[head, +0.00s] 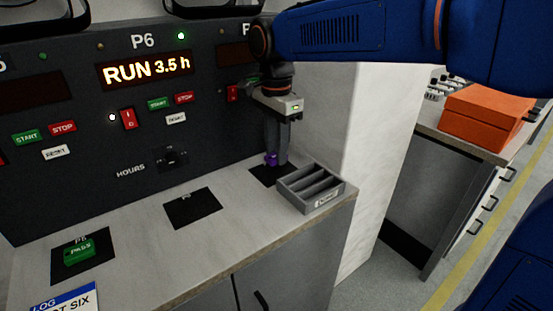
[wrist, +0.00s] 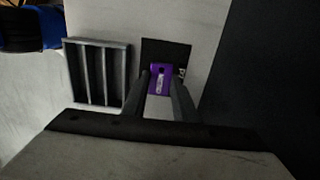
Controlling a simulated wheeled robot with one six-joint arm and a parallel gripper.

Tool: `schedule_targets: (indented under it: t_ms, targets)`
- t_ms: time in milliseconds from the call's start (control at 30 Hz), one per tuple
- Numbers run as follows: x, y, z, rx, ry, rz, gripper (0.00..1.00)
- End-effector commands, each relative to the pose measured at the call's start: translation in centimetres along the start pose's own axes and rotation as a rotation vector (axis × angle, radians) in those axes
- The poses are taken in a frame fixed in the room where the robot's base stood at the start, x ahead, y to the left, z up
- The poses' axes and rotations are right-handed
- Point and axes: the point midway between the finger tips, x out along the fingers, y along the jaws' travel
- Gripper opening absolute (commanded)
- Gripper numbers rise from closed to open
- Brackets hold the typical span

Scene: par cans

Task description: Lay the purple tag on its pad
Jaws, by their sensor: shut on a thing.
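The purple tag (head: 271,159) is between the fingertips of my gripper (head: 276,150), which is shut on it. In the wrist view the purple tag (wrist: 160,80) has a pale label on its face, and my gripper (wrist: 160,88) holds it from both sides. The tag is over or on a black pad (head: 262,176) at the right end of the counter; I cannot tell whether it touches. The black pad (wrist: 174,47) also shows in the wrist view, reaching past the tag, with white lettering partly hidden by a finger.
A grey slotted tray (head: 318,200) stands right beside the pad, near the counter's front edge. A bare black pad (head: 193,208) lies in the middle. A green tag (head: 80,252) lies on the left pad. The dark control panel (head: 140,130) rises behind.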

Motion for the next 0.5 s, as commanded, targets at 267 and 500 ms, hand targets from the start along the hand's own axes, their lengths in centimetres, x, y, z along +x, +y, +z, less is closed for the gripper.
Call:
schedule_targets:
  t_ms: [267,500]
  targets:
    - [3.1,0.0,0.0,0.0,0.0,0.001,0.05]
    - [3.1,0.0,0.0,0.0,0.0,0.001,0.05]
